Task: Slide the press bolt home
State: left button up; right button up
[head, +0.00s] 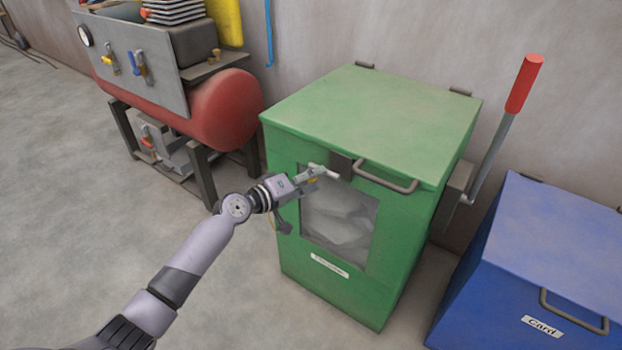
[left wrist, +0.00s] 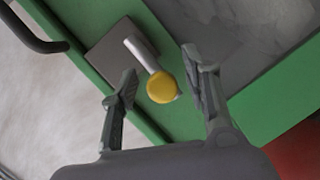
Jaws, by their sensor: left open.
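The press is a green box (head: 375,112) with a sloping lid, and a window in its front shows pale, crumpled contents. The bolt shows in the left wrist view as a pale metal rod (left wrist: 140,52) with a round yellow knob (left wrist: 161,87), beside a grey plate (left wrist: 120,58) on the green front. In the head view, the yellow knob (head: 312,180) is partly hidden by my left gripper (head: 305,178) at the window's upper left. My left gripper (left wrist: 160,70) is open, with its fingers on either side of the knob; contact cannot be told.
A grey handle bar (head: 387,175) crosses the lid's front edge. A lever with a red grip (head: 525,83) rises right of the press. A blue bin (head: 545,265) stands at the right, a red tank (head: 222,108) at the left. The floor in front is clear.

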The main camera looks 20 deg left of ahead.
pick_arm(q)
jog(key=shift+a, duration=0.1)
jog(key=shift+s+a, duration=0.15)
jog(key=shift+s, duration=0.1)
jog(key=v, duration=1.1)
jog(key=shift+s+a+r, duration=0.1)
